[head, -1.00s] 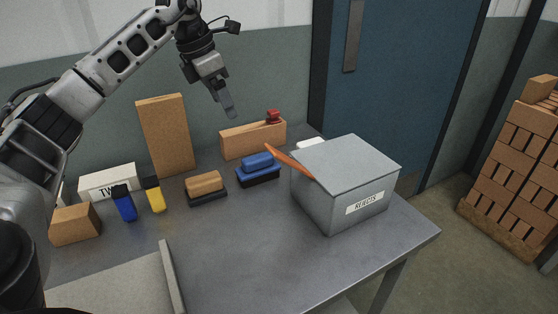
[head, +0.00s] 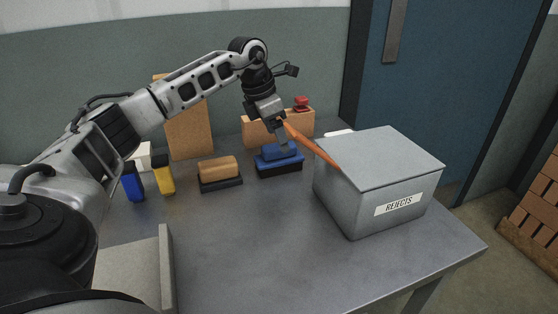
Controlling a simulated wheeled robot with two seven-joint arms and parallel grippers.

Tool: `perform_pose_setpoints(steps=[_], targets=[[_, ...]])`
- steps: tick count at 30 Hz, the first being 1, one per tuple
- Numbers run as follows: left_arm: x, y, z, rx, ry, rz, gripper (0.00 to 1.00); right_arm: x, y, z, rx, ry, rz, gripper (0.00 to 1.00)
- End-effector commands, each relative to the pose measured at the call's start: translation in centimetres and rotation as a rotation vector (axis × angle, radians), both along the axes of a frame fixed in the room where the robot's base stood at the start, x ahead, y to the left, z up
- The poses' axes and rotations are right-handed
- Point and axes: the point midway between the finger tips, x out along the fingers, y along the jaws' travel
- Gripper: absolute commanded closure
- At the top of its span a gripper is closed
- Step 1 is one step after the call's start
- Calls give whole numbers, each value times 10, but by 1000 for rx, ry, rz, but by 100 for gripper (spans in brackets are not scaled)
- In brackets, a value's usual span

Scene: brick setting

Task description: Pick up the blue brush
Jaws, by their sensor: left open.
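The blue brush (head: 274,154), a blue-topped block on a dark base, lies on the grey table near its back, left of the grey rejects box. My left gripper (head: 283,145) reaches down over it from behind, with its fingers in front of the brush's top at its right part. The gripper is open. I cannot tell whether the fingers touch the brush, which appears to rest on the table. My right gripper is not in view.
A tan brush (head: 219,171) lies to the left. A brick (head: 253,133) stands behind. The table's front middle (head: 255,245) is clear.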

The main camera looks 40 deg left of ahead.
Motion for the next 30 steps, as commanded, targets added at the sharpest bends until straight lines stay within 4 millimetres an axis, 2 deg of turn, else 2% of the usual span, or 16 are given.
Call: perform_pose_setpoints(steps=[5,15,24,30], targets=[[3,-1,-11,0,1,0,25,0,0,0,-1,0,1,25],[12,-4,-55,0,1,0,25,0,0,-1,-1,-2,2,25],[13,-4,-59,0,-1,0,25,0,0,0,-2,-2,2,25],[13,-4,-59,0,-1,0,78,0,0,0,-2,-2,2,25]])
